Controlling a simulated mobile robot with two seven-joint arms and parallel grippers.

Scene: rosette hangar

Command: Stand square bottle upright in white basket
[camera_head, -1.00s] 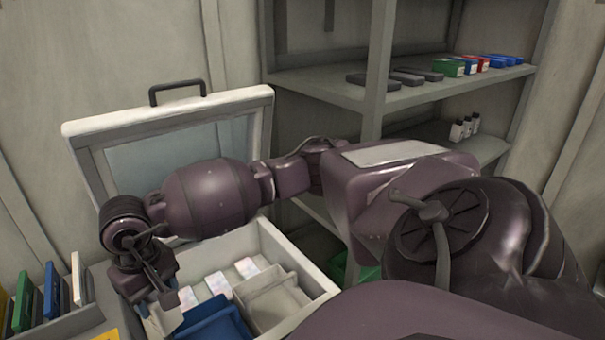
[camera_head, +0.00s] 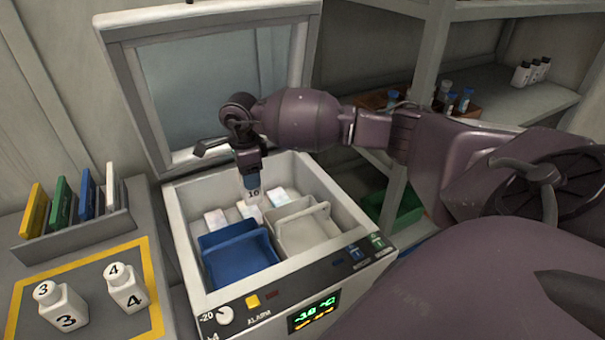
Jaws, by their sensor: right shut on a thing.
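My right gripper (camera_head: 250,172) points down over the open white chest and is shut on a small container marked 10 (camera_head: 253,193). The container hangs roughly upright, with a white label and a blue-grey part above it; the jaws hide the rest, so I cannot tell if it is square. The white basket (camera_head: 325,212) sits inside the chest, just right of and nearer than the held container. It looks empty. Two white square-sided bottles, marked 3 (camera_head: 66,310) and 4 (camera_head: 128,290), stand upright on the left counter. My left gripper is not in view.
A blue basket (camera_head: 240,262) is left of the white one. White packs (camera_head: 215,219) lie behind the baskets. The chest's raised lid (camera_head: 210,90) stands behind. A rack of coloured plates (camera_head: 75,225) is on the left counter; shelves with bottles (camera_head: 530,72) are at right.

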